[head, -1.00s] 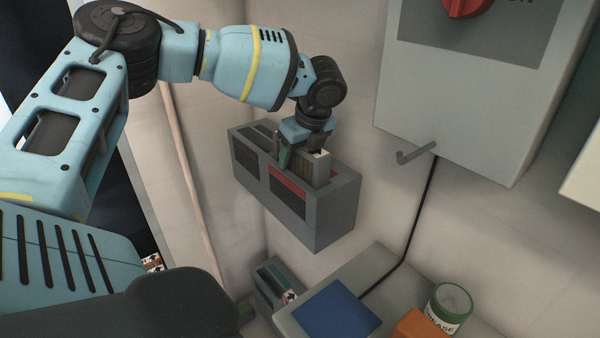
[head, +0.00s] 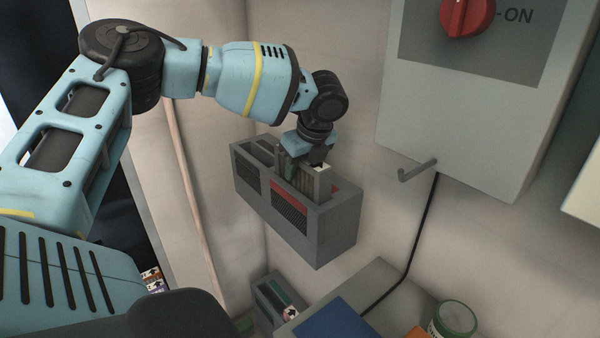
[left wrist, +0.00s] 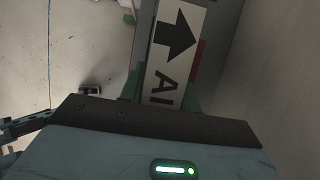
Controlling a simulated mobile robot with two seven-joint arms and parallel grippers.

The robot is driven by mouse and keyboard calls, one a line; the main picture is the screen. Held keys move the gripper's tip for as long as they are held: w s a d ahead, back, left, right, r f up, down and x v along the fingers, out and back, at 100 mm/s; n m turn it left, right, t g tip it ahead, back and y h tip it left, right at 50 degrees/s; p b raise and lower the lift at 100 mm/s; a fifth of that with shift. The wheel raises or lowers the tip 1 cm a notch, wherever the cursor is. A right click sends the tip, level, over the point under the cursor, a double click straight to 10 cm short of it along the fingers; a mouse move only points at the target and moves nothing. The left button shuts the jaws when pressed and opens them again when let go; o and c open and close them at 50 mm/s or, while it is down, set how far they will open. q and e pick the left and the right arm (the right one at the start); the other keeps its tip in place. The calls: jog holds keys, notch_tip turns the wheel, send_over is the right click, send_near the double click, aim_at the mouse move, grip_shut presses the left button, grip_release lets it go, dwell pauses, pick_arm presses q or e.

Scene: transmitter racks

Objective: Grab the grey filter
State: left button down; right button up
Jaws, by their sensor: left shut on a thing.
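The grey filter (head: 318,181) stands upright in an open-topped grey wall box (head: 329,238) in the head view. Its top sticks out above the box rim. My left gripper (head: 296,168) is over the box, pointing down, and is shut on the filter. In the left wrist view the filter (left wrist: 172,68) shows a white label with a black arrow and part of a word, between the green fingertips (left wrist: 162,92). The filter's lower part is hidden inside the box. My right gripper is not in view.
A grey switch box (head: 455,120) with a red knob (head: 467,16) and a hook-like handle (head: 417,171) is at right. Below are a grey surface with a blue panel (head: 335,322), a green-rimmed can (head: 455,318) and a smaller grey bin (head: 270,297).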

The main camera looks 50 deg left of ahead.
pick_arm(q)
notch_tip(320, 180, up, 18)
jog(key=shift+p, duration=0.4)
dwell(0.4)
